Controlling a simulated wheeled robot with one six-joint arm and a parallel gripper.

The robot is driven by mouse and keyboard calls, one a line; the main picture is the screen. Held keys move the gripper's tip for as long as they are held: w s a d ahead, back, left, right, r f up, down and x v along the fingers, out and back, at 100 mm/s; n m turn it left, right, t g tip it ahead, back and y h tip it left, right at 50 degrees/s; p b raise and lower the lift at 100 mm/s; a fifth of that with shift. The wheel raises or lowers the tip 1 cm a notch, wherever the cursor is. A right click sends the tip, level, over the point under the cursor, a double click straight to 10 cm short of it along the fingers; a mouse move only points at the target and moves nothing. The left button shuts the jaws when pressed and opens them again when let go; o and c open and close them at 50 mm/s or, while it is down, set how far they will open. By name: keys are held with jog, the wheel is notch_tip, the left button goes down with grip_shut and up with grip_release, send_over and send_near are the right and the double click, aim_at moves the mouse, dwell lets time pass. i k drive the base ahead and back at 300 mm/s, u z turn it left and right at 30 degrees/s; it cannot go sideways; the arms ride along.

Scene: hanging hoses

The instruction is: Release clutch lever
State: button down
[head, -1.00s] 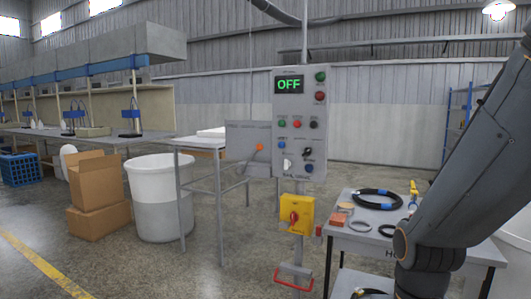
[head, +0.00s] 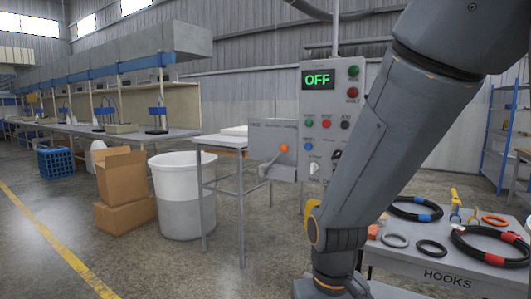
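A bare lever with an orange knob (head: 283,148) sticks out from a grey box (head: 270,132) beside the control panel; it looks like the clutch lever, though I see no readable label. Its arm slopes down to the left from the knob. The grey control panel (head: 313,101) has a screen (head: 318,79) reading OFF in green, with coloured buttons and knobs below. My arm crosses in front of the panel's lower right and hides part of it. A yellow switch box (head: 311,213) is mostly hidden behind my arm. My gripper is out of view.
A white bin (head: 182,205) and cardboard boxes (head: 124,196) stand left of a grey metal table (head: 221,141). At right, a cart marked HOOKS (head: 447,277) holds several hose loops and rings (head: 490,246). Open floor lies at the front left, with a yellow line.

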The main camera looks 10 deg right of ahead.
aim_at(284, 148)
jog(key=z, duration=0.15)
jog(key=i, duration=1.05)
jog(key=z, duration=0.6)
